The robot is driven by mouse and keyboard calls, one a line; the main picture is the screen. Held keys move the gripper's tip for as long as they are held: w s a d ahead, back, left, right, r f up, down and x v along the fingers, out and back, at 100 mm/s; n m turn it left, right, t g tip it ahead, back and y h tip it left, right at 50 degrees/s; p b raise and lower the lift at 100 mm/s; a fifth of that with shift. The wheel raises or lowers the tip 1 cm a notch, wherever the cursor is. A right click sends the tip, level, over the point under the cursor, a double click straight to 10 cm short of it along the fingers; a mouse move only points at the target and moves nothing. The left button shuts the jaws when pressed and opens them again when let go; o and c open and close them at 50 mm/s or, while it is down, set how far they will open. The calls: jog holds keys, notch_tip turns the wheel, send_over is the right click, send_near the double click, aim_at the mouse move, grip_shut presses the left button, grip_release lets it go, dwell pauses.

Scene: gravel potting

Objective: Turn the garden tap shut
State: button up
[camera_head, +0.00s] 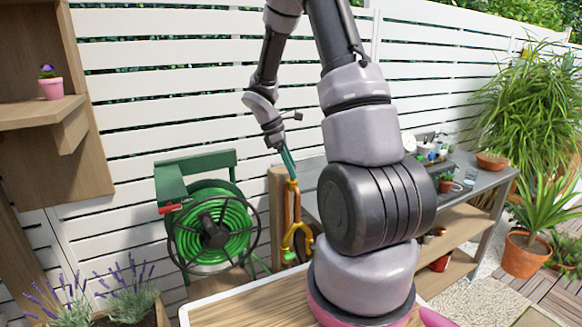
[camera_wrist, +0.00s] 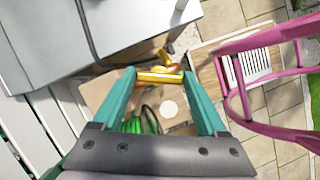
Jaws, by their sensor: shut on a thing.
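The garden tap (camera_head: 295,236) is yellow-orange metal and stands beside a wooden post, between the hose reel and the bench. My gripper (camera_head: 291,177) reaches down to its upper end with teal fingers. In the wrist view my gripper (camera_wrist: 160,76) has a yellow bar-like part of the tap (camera_wrist: 159,78) spanning between its two fingertips, and it is shut on that part. More yellow metal shows just beyond the fingertips. The exact angle of the handle is hard to tell, and the fingers hide its ends.
A green hose reel (camera_head: 213,228) stands left of the tap. A grey-topped bench (camera_head: 480,180) with pots is to the right. A wooden shelf (camera_head: 40,113) is at the far left, and a white slatted fence (camera_head: 150,60) runs behind. Lavender (camera_head: 125,285) grows at lower left.

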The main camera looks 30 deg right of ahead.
jog(key=m+g, duration=0.1)
jog(key=m, duration=0.2)
jog(key=m+g+y, duration=0.1)
jog(key=m, duration=0.2)
jog(key=shift+w+d+m+y, duration=0.1)
jog(key=shift+w+m+y, duration=0.05)
jog(key=shift+m+y, duration=0.15)
jog(key=m+y, duration=0.1)
jog(key=m, duration=0.2)
jog(key=m+y, duration=0.1)
jog(key=m, duration=0.2)
jog(key=shift+d+g, duration=0.2)
jog(key=shift+g, duration=0.1)
jog(key=o, duration=1.3)
jog(key=v, duration=1)
jog(key=shift+w+r, duration=0.25)
jog(key=shift+r, duration=0.1)
jog(key=shift+d, duration=0.1)
